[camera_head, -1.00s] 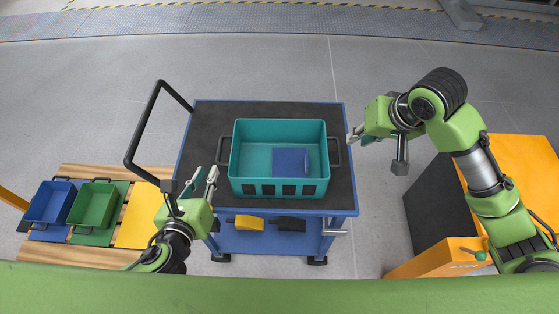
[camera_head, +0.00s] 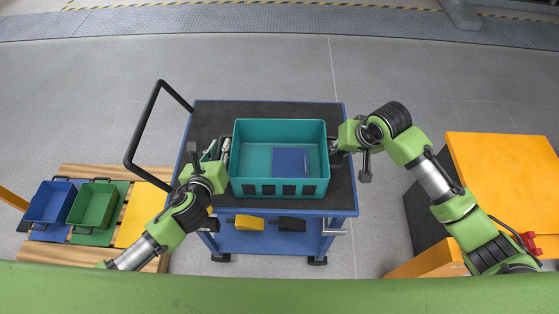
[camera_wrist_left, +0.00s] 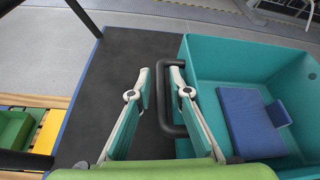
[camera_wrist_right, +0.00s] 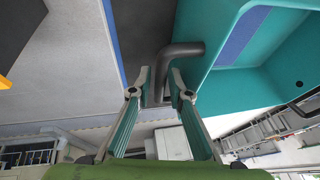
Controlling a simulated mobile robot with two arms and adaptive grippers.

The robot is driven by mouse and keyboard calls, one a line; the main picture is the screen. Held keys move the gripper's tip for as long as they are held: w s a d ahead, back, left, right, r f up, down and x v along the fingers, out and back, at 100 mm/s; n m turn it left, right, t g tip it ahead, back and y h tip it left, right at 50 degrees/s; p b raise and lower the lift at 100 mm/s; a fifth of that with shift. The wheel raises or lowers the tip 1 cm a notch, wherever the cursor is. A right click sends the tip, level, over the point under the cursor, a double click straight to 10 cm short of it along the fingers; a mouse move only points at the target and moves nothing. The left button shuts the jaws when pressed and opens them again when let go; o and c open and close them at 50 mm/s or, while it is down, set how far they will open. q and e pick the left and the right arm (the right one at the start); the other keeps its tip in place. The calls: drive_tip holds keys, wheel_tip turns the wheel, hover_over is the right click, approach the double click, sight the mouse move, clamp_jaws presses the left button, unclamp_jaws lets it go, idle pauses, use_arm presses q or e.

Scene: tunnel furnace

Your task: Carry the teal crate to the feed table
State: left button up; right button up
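The teal crate (camera_head: 250,160) sits on the black top of a blue cart (camera_head: 200,120), with a blue block (camera_head: 291,161) inside it. My left gripper (camera_head: 218,150) is at the crate's left handle (camera_wrist_left: 163,98). In the left wrist view my left gripper (camera_wrist_left: 159,85) is open, its fingers on either side of the handle bar. My right gripper (camera_head: 335,146) is at the crate's right handle, which it partly hides. In the right wrist view my right gripper (camera_wrist_right: 160,88) is open, with the dark right handle (camera_wrist_right: 174,60) between its fingertips.
A blue bin (camera_head: 50,201) and a green bin (camera_head: 94,204) stand on a wooden-slat surface at the lower left. The cart's black push handle (camera_head: 143,130) rises at its left. An orange cabinet (camera_head: 505,180) stands at the right. The floor behind the cart is clear.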

use_arm(q)
clamp_jaws()
use_arm(e)
clamp_jaws()
use_arm(q)
drive_tip(key=shift+r, duration=0.2)
use_arm(e)
drive_tip(key=shift+r, duration=0.2)
